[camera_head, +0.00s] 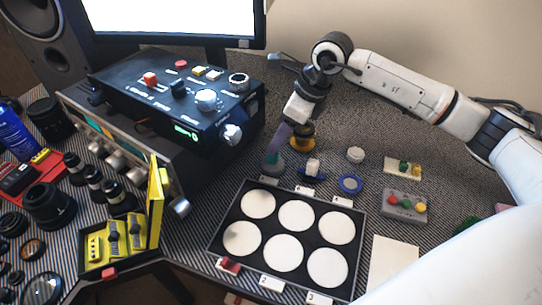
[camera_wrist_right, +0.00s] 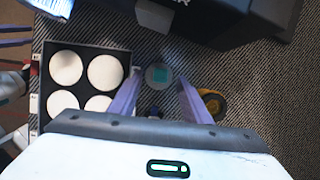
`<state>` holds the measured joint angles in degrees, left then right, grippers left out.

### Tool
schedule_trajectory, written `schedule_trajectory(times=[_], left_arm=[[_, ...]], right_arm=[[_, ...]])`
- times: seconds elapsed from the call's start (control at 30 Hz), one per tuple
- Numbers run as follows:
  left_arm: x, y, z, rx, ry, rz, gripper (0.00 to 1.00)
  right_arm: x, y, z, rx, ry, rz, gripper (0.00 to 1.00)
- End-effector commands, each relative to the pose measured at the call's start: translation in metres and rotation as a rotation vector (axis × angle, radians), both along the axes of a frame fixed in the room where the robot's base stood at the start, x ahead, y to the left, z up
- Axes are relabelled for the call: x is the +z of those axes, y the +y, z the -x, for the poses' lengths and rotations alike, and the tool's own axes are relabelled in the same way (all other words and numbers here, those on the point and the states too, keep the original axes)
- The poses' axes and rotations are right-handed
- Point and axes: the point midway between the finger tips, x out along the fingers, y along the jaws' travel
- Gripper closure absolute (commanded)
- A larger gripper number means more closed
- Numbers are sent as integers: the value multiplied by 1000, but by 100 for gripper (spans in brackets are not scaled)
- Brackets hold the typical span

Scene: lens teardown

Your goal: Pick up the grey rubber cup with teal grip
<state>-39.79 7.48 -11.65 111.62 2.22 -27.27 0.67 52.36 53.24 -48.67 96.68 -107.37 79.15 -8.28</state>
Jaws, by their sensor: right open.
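The grey rubber cup with teal grip (camera_head: 272,162) stands on the dark striped mat, just above the upper left corner of the tray. In the right wrist view the cup (camera_wrist_right: 158,75) shows from above as a grey disc with a teal square. My right gripper (camera_wrist_right: 160,82) is open, with one purple finger on each side of the cup in that view. In the head view my right gripper (camera_head: 282,142) comes down over the cup and its fingers partly hide it. Whether the fingers touch the cup cannot be told. My left gripper is not seen in the head view.
A yellow-black round piece (camera_head: 301,136), a blue-white piece (camera_head: 313,170) and a blue ring (camera_head: 350,184) lie close to the cup. The black control box (camera_head: 165,92) rises at its left. The tray with white discs (camera_head: 236,218) lies in front.

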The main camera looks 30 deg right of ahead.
Motion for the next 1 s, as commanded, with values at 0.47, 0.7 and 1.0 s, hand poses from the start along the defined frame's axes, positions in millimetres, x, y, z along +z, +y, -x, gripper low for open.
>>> schedule_trajectory(times=[0.47, 0.7, 1.0], left_arm=[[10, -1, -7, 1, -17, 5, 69], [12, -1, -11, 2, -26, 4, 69], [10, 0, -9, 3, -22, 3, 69]], right_arm=[[-57, 10, -12, 1, 1, -1, 56], [-60, 11, -13, 1, -1, 0, 56], [-60, 11, -13, 1, -1, 0, 99]])
